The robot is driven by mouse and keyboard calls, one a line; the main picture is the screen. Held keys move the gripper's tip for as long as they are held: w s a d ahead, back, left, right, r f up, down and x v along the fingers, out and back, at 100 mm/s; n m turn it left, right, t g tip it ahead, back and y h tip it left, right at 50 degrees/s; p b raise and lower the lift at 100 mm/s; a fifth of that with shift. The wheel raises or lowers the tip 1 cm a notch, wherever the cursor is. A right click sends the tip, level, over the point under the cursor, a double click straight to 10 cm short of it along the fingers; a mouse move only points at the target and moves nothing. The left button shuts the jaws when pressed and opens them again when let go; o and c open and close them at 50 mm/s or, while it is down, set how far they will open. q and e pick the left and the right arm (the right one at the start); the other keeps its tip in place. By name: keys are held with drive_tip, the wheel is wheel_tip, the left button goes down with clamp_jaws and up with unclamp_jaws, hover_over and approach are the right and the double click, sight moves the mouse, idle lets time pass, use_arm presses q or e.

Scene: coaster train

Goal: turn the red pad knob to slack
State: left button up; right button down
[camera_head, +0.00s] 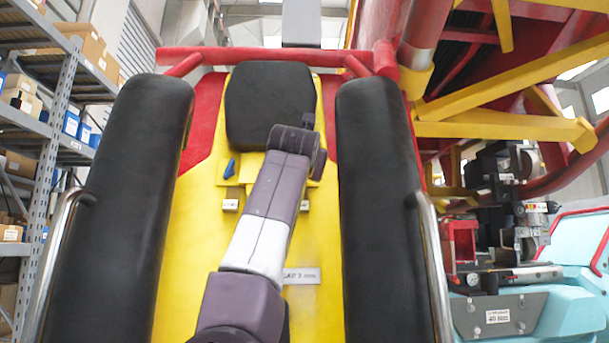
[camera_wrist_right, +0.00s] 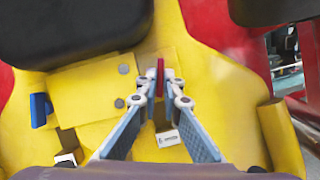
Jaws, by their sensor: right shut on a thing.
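The red pad knob (camera_wrist_right: 160,66) is a narrow red bar on the yellow seat back in the right wrist view, standing upright in that picture. My right gripper (camera_wrist_right: 160,82) is shut on it, with its fingertips on either side of the bar. In the head view my right arm covers the red knob and the gripper. My left gripper is in neither view.
A blue knob (camera_head: 229,169) sits on the yellow panel left of my arm; it also shows in the right wrist view (camera_wrist_right: 38,109). A black headrest (camera_head: 265,95) is above. Black padded bars (camera_head: 130,190) and (camera_head: 378,190) flank the seat, with metal handles outside them.

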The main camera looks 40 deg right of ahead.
drive_tip(key=shift+s+r, duration=0.1)
drive_tip(key=shift+r, duration=0.05)
drive_tip(key=c, duration=2.3)
unclamp_jaws()
drive_tip(key=shift+c, duration=0.2)
drive_tip(key=shift+o, duration=1.2)
drive_tip(key=v, duration=0.7)
drive_tip(key=shift+a+f, duration=0.1)
drive_tip(key=shift+f, duration=0.15)
